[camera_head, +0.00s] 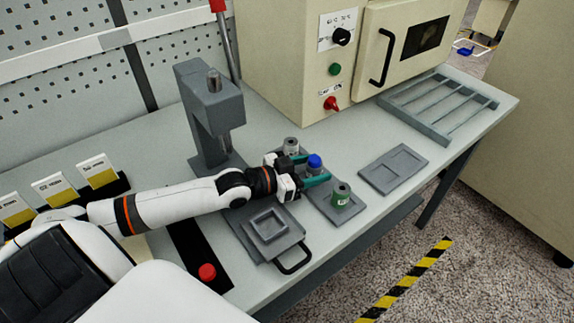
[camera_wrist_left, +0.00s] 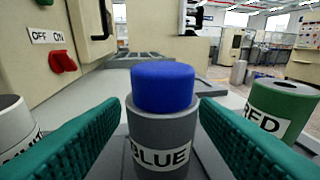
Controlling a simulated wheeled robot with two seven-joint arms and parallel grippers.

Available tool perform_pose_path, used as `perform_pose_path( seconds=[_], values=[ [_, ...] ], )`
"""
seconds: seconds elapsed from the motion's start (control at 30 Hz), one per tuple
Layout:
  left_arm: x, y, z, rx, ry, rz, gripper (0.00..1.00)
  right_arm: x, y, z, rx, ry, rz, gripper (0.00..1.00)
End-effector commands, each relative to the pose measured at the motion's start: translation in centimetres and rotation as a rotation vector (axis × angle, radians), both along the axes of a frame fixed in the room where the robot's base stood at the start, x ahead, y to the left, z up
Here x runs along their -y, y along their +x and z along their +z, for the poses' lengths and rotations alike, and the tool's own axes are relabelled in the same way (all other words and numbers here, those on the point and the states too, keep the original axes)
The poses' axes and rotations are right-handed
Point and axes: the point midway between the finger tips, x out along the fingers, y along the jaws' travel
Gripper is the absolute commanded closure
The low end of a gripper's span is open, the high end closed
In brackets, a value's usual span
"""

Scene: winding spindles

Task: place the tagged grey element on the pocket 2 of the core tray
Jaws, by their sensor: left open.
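Three cylindrical elements stand upright in a row on a dark grey holder (camera_head: 325,207). The far one is grey (camera_head: 291,146) with a white tag; it shows at the left edge of the wrist view (camera_wrist_left: 14,125), its tag cut off and unreadable. The middle one has a blue top (camera_head: 315,161) and a grey body tagged BLUE (camera_wrist_left: 162,125). The near one is green (camera_head: 341,195), tagged RED in the wrist view (camera_wrist_left: 280,108). My left gripper (camera_head: 316,168) is open, its teal fingers either side of the blue-topped element. A flat grey tray (camera_head: 413,153) with two recesses, apparently empty, lies to the right; no pocket numbers are readable.
A grey press stand (camera_head: 212,110) rises behind my left arm. A square grey fixture with a handle (camera_head: 268,228) lies in front. A slatted rack (camera_head: 440,105) and a cream machine (camera_head: 290,60) stand behind. Bench between holder and two-recess tray is clear.

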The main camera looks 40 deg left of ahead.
Motion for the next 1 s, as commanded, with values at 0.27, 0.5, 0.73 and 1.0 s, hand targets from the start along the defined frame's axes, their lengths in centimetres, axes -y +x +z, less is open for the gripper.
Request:
perform_pose_path(
  seconds=[0.27, 0.5, 0.73, 1.0],
  values=[
    [-2.4, -4.3, 0.6, -0.006, 0.002, 0.000, 0.44, 0.0, 0.0, 0.2, 0.000, 0.000, 0.000, 0.55],
    [-4.0, -6.9, 1.2, -0.005, 0.002, 0.000, 0.44, 0.0, 0.0, 0.7, 0.000, 0.000, -0.001, 0.55],
    [-4.7, -8.2, 1.5, 0.000, 0.001, -0.001, 0.44, 0.1, 0.0, 0.9, 0.000, -0.001, -0.001, 0.55],
    [-4.8, -8.4, 1.5, 0.001, 0.000, -0.001, 0.44, 0.2, 0.0, 0.9, 0.000, -0.002, -0.001, 0.55]
  ],
)
